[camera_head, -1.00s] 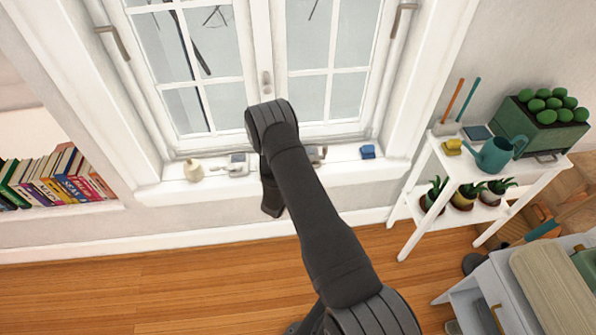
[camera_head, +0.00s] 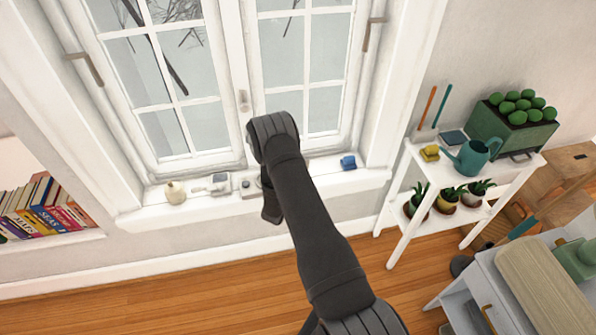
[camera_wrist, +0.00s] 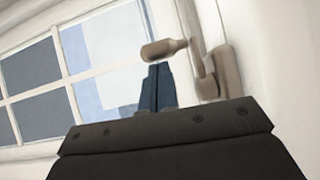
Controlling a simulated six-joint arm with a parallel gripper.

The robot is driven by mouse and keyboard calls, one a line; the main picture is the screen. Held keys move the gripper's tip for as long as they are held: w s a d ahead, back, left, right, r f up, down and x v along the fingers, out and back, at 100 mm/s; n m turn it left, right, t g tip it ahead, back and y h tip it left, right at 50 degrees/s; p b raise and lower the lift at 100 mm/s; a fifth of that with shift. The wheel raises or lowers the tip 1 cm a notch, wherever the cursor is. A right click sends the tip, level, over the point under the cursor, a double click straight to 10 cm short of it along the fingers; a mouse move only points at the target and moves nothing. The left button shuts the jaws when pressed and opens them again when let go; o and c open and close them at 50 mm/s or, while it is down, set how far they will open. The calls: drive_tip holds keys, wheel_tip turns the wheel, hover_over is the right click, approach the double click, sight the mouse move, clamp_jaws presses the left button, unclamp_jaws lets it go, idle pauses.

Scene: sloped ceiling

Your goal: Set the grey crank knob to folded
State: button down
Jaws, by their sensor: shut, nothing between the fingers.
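In the wrist view, a grey-brown crank knob (camera_wrist: 163,50) sits at the end of a short crank arm (camera_wrist: 205,78). Its mount (camera_wrist: 226,70) is on a white surface beside the window panes. My gripper (camera_wrist: 157,68) is shut and empty, its dark blue fingers pointing at the knob from just below it in the picture. The fingertips overlap or nearly meet the knob's lower edge; I cannot tell if they touch. In the head view my arm hides the fingertips, and I cannot make out this knob there.
The white windowsill (camera_head: 140,217) holds a cream pot (camera_head: 175,192), a grey-and-white device (camera_head: 216,183), a small grey fitting (camera_head: 249,183) and a blue object (camera_head: 348,162). A white plant stand (camera_head: 398,205) and books (camera_head: 45,205) flank the window.

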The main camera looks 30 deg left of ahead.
drive_tip(key=shift+w+r+m+g, duration=0.1)
drive_tip(key=shift+m+g, duration=0.3)
drive_tip(key=shift+d, duration=0.1)
drive_tip(key=shift+w+d+r+m+g, duration=0.1)
drive_tip(key=shift+r+m+g, duration=0.05)
drive_tip(key=shift+m+g, duration=0.4)
drive_tip(key=shift+w+d+r+m, duration=0.2)
drive_tip(key=shift+w+r+m, duration=0.05)
drive_tip(key=shift+w+r, duration=0.05)
drive_tip(key=shift+w+d+r+m+g, duration=0.15)
drive_tip(key=shift+w+d+m+g, duration=0.1)
drive_tip(key=shift+m+g, duration=0.25)
drive_tip(key=shift+w+d+r+m+g, duration=0.1)
drive_tip(key=shift+w+d+m+g, duration=0.1)
drive_tip(key=shift+m+g, duration=0.25)
drive_tip(key=shift+w+d+m+g+y, duration=0.3)
drive_tip(key=shift+m+g+y, duration=0.1)
drive_tip(key=shift+m+g, duration=0.15)
drive_tip(key=shift+w+d+m+g+y, duration=0.2)
drive_tip(key=shift+d+m+g+y, duration=0.1)
drive_tip(key=shift+m+g+y, duration=0.15)
drive_tip(key=shift+w+d+m+g+y, duration=0.25)
drive_tip(key=shift+m+g, duration=0.3)
drive_tip(key=shift+g, duration=0.05)
drive_tip(key=shift+w+d+f+m+g+y, duration=0.2)
drive_tip(key=shift+w+m+g+y, duration=0.1)
drive_tip(key=shift+m+g, duration=0.1)
drive_tip(key=shift+r, duration=0.2)
